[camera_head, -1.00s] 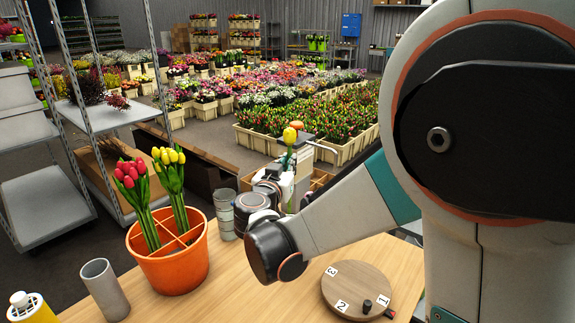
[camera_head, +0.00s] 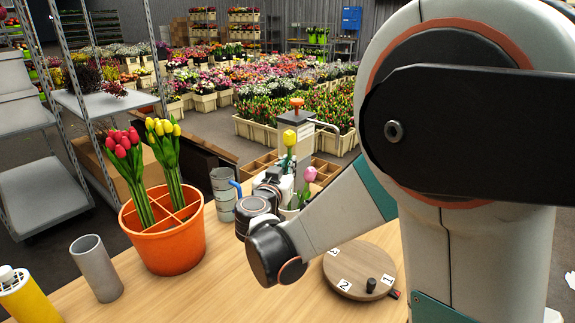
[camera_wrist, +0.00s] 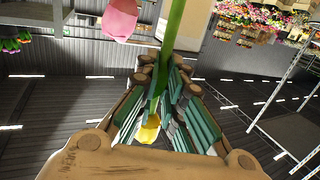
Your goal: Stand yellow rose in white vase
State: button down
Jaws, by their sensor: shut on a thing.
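A yellow flower (camera_head: 290,137), more like a tulip than a rose, stands about upright above my gripper (camera_head: 284,190) in the head view. In the wrist view my gripper (camera_wrist: 165,68) is shut on its green stem (camera_wrist: 174,28). The yellow bloom (camera_wrist: 149,129) shows between the finger linkages there. A pink flower (camera_head: 310,174) is just right of my gripper, and its bloom also shows in the wrist view (camera_wrist: 120,20). A white shape shows beside my gripper; I cannot tell whether it is the white vase. The stem's lower end is hidden.
An orange divided bucket (camera_head: 165,246) holds red tulips (camera_head: 122,143) and yellow tulips (camera_head: 163,128). A grey cylinder (camera_head: 96,268) and a yellow bottle (camera_head: 28,297) stand at left. A round numbered wooden board (camera_head: 359,268) lies at right.

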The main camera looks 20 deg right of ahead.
notch_tip(320, 180, down, 10)
dwell(0.9)
jog(key=shift+f, duration=0.2)
dwell(0.4)
jog(key=shift+f, duration=0.3)
jog(key=shift+s+f+b, duration=0.15)
jog(key=shift+b, duration=0.15)
jog(key=c, duration=1.7)
grip_release()
jog(key=shift+o, duration=0.2)
